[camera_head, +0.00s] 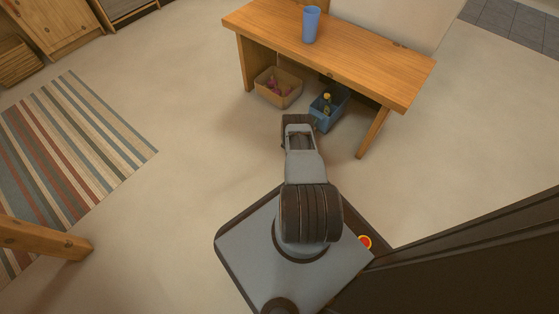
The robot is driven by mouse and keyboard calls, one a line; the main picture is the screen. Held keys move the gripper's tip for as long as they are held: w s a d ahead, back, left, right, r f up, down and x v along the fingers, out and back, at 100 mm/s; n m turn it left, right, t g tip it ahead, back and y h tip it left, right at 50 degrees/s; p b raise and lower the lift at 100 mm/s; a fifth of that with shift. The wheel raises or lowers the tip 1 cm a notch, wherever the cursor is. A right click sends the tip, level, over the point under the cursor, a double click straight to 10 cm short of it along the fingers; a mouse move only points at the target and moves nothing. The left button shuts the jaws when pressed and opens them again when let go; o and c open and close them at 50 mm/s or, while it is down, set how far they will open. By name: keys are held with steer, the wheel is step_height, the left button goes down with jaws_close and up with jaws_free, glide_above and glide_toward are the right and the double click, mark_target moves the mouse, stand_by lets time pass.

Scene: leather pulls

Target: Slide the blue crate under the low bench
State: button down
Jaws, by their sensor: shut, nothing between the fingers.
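The blue crate (323,120) stands on the floor at the front edge of the low wooden bench (345,55), partly beneath its top. It holds a bottle with a yellow top (327,98) and something dark. My gripper (300,121) is shut and empty at the end of my arm. It is close to the crate's left front side in the picture; I cannot tell whether it touches. The gripper's fingertips are largely hidden behind my own wrist.
A tan box (278,88) with reddish things stands under the bench's left part. A blue cup (311,24) stands on the bench. A striped rug (70,140) lies left, a wooden piece (40,238) is at lower left. Floor between rug and bench is clear.

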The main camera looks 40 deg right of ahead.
steer(key=shift+p+v, duration=2.45)
steer(key=shift+v, duration=4.6)
steer(key=w+d+r+m+g+p, duration=0.1)
steer(key=w+r+m+g+p, duration=0.2)
steer(key=r, duration=0.7)
steer(key=w+r+m+g+p, duration=0.25)
steer(key=r+p, duration=0.25)
steer(key=r, duration=0.6)
steer(key=a+r+m+g+y+p, duration=0.1)
steer(key=a+r+m+y+p, duration=0.2)
steer(key=r, duration=1)
steer(key=a+r+m+g+y+p, duration=0.15)
steer(key=r+m+p, duration=0.35)
steer(key=r, duration=0.8)
steer(key=s+a+r+m+t+y+p, duration=0.2)
steer(key=s+a+r+y+p, duration=0.2)
steer(key=r, duration=0.9)
steer(key=s+a+r+m+t+y+p, duration=0.2)
steer(key=s+a+r+y+p, duration=0.2)
steer(key=s+a+r+p, duration=0.3)
steer(key=s+a+r+m+t+y+p, duration=0.3)
steer(key=s+a+r+y+p, duration=0.2)
steer(key=a+r+p, duration=0.5)
steer(key=s+a+r, duration=0.1)
steer(key=a+r, duration=0.4)
steer(key=r, duration=0.5)
steer(key=shift+a+r+p, duration=0.25)
steer(key=shift+r+p, duration=0.05)
